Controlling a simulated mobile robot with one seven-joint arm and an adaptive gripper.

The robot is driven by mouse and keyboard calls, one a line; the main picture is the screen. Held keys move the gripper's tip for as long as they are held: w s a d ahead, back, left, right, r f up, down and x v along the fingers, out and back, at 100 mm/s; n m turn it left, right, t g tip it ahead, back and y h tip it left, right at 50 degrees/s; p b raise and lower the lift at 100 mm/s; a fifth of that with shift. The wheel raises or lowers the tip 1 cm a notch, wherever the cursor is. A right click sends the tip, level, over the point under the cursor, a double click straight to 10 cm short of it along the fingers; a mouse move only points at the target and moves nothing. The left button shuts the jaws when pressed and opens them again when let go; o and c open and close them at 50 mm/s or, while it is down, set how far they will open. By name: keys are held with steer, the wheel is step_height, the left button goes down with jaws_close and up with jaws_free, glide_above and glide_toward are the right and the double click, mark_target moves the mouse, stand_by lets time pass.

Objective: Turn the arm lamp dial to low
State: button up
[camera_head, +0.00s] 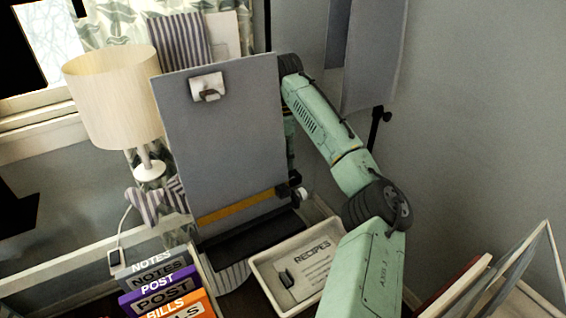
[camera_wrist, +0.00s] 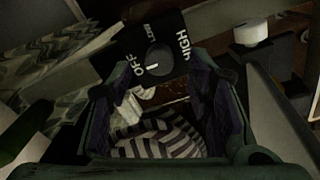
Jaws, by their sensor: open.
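The dial panel (camera_wrist: 145,48) is a black plate lettered OFF, LOW and HIGH in the wrist view; the middle word is small and hard to read. Its round dark dial (camera_wrist: 159,58) has a white mark toward the lower left, nearest the OFF side. My gripper (camera_wrist: 165,92) is open, its two dark pads spread on either side below the dial, with nothing held. The dial is just beyond the fingertips, and I cannot tell whether they touch the panel. In the head view my gripper and the dial are hidden behind a grey clipboard.
The grey clipboard (camera_head: 225,130) stands upright beside my arm. A beige-shaded lamp (camera_head: 112,95) is at the left. A recipes tray (camera_head: 262,268) and lettered boxes (camera_head: 160,290) are in front. Striped cloth (camera_wrist: 160,140) lies below my jaws. Frames (camera_head: 490,280) stand at the lower right.

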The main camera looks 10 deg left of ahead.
steer(key=shift+f, duration=1.6)
jaws_close()
